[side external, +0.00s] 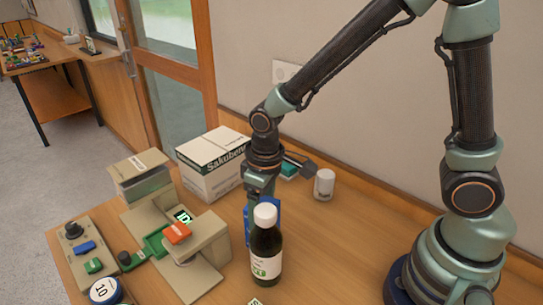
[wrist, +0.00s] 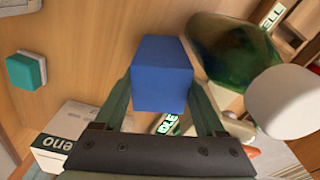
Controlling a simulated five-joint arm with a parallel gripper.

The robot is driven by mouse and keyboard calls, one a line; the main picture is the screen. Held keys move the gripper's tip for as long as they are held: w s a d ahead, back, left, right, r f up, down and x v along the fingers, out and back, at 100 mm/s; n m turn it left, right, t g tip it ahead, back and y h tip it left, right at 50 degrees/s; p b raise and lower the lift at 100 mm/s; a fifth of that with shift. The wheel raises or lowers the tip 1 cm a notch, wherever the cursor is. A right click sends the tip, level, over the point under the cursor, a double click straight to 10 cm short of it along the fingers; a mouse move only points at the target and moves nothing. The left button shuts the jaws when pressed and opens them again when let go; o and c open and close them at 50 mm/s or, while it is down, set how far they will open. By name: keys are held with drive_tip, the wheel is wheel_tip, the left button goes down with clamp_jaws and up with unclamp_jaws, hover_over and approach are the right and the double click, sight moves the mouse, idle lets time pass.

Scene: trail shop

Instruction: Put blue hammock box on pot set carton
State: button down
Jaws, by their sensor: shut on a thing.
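The blue hammock box (wrist: 162,78) sits between the two fingers of my gripper (wrist: 164,98) in the wrist view, and the gripper is shut on it. In the side view my gripper (side external: 261,186) points down behind a dark bottle, and part of the blue box (side external: 247,222) shows beside the bottle. The bottle hides the rest, and I cannot tell whether the box touches the table. A white carton with dark lettering (side external: 209,170), which looks like the pot set carton, stands behind and left of my gripper. It also shows at lower left in the wrist view (wrist: 52,152).
The dark bottle with white cap (side external: 265,255) stands close to the blue box. A beige machine (side external: 207,250) with an orange block is to the left. A teal box (side external: 289,170) and white cylinder (side external: 324,184) stand near the wall. The table right of the bottle is clear.

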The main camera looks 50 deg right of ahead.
drive_tip(key=shift+f, duration=0.35)
drive_tip(key=shift+f, duration=0.1)
unclamp_jaws()
drive_tip(key=r, duration=1.2)
drive_tip(key=shift+s+d, duration=0.2)
drive_tip(key=shift+s, duration=0.15)
drive_tip(key=s+d+r+m+t, duration=0.2)
drive_tip(key=d, duration=0.4)
drive_tip(key=s+d+r+m+t, duration=0.1)
drive_tip(key=s+d+r+t, duration=0.1)
drive_tip(key=d, duration=0.3)
drive_tip(key=shift+s+d+r+m+t, duration=0.25)
drive_tip(key=shift+d+r+m+t, duration=0.15)
drive_tip(key=shift+r, duration=0.4)
